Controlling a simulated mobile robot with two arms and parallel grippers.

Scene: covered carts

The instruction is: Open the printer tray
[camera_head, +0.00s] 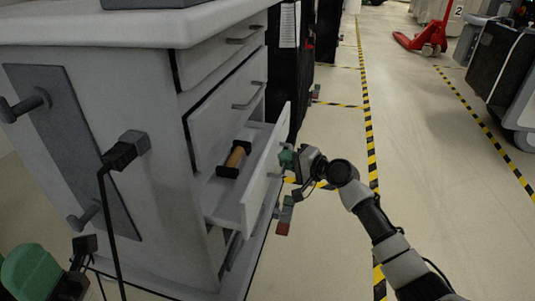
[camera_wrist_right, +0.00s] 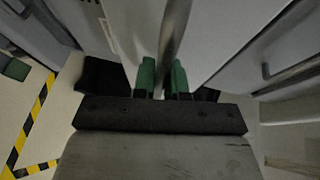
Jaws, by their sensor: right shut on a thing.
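A grey cabinet (camera_head: 120,70) with several drawers fills the left of the head view. Its open drawer (camera_head: 262,185) is pulled out towards the right and holds a brown cylinder with black ends (camera_head: 235,158). My right gripper (camera_head: 287,158) is at the front of this drawer. In the right wrist view its green fingers (camera_wrist_right: 162,78) are shut around a grey bar-shaped handle (camera_wrist_right: 175,38). Green and dark parts of my left gripper (camera_head: 35,272) show at the lower left corner, apart from the drawer; its fingertips are not clear. I cannot make out a printer.
Closed drawers (camera_head: 235,90) with handles sit above the open one. A dark covered cart (camera_head: 288,60) stands behind the cabinet. Free floor (camera_head: 430,150) with yellow-black tape lies to the right. A red pallet jack (camera_head: 425,40) stands far back.

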